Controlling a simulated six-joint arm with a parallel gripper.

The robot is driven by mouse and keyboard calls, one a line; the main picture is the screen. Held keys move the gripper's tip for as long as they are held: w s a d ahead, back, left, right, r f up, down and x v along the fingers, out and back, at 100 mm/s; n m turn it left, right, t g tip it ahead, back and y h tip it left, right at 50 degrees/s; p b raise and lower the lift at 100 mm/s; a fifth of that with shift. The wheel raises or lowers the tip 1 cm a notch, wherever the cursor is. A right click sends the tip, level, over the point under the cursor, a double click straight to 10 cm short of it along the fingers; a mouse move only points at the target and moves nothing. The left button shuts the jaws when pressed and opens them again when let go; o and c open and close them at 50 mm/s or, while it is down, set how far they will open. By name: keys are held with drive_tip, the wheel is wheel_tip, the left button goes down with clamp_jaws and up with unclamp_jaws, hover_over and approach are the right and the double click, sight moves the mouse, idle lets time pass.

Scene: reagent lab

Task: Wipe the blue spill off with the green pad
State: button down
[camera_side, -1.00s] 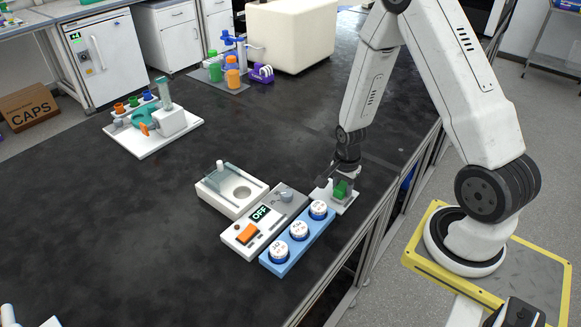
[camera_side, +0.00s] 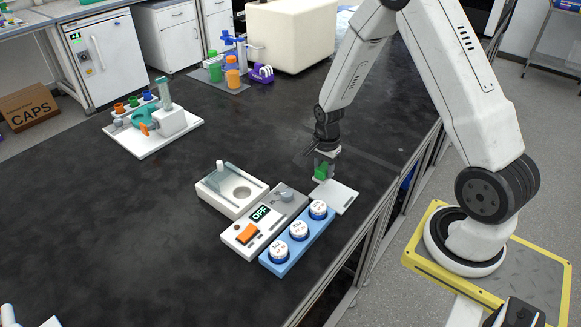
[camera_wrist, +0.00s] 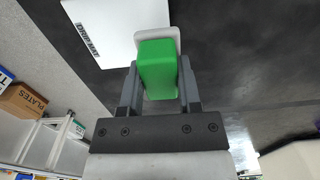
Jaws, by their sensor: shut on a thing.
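The green pad (camera_side: 321,171) is held between the fingers of my gripper (camera_side: 324,164), in the air above the black bench. In the wrist view the green pad (camera_wrist: 158,69) fills the gap between the two fingers of my gripper (camera_wrist: 158,85), with a pale edge beyond it. A white drip mat (camera_side: 336,196) lies on the bench just below and to the right of the pad; it also shows in the wrist view (camera_wrist: 100,30) with printed lettering. I cannot make out a blue spill in either view.
A blue rack (camera_side: 297,243) with white-capped vials, a white device reading OFF (camera_side: 262,222) and a white tray with a clear lid (camera_side: 231,190) stand left of the mat. Bottles and a white-based instrument (camera_side: 154,132) stand farther back. The bench middle is clear.

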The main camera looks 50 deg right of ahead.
drive_tip(key=shift+r, duration=2.4)
drive_tip(key=shift+a, duration=0.1)
